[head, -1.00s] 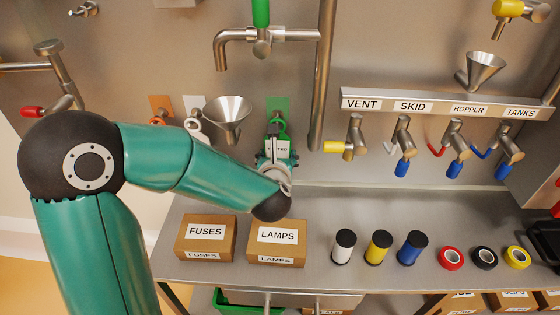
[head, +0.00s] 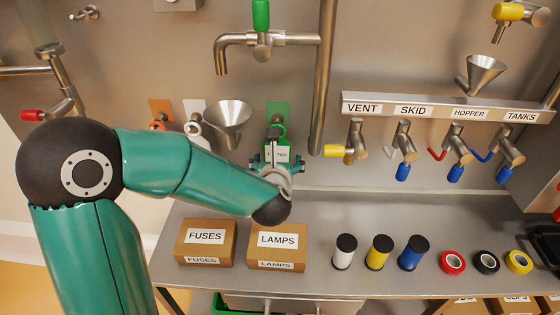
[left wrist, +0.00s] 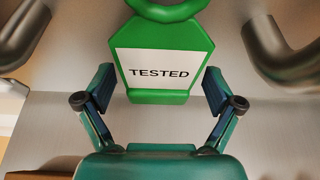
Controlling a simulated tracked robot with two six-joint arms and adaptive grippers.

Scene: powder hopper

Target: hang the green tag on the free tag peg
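The green tag (head: 283,143) has a white label reading TESTED and a ring at its top. In the head view it hangs upright in front of the green plate (head: 284,107) on the back wall, its ring at the plate's lower part. Whether the ring is around a peg cannot be made out. My left gripper (head: 275,163) is just below the tag, partly hiding it. In the left wrist view the tag (left wrist: 160,97) sits between the spread fingers of my left gripper (left wrist: 160,88), with gaps on both sides. My right gripper is not in view.
An orange plate (head: 158,106) and a white plate (head: 194,106) are left of the green one. A steel funnel (head: 228,116) is between them and the tag. A tap spout (head: 221,57) is above, a vertical pipe (head: 322,90) right. FUSES (head: 205,254) and LAMPS (head: 284,253) boxes stand below.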

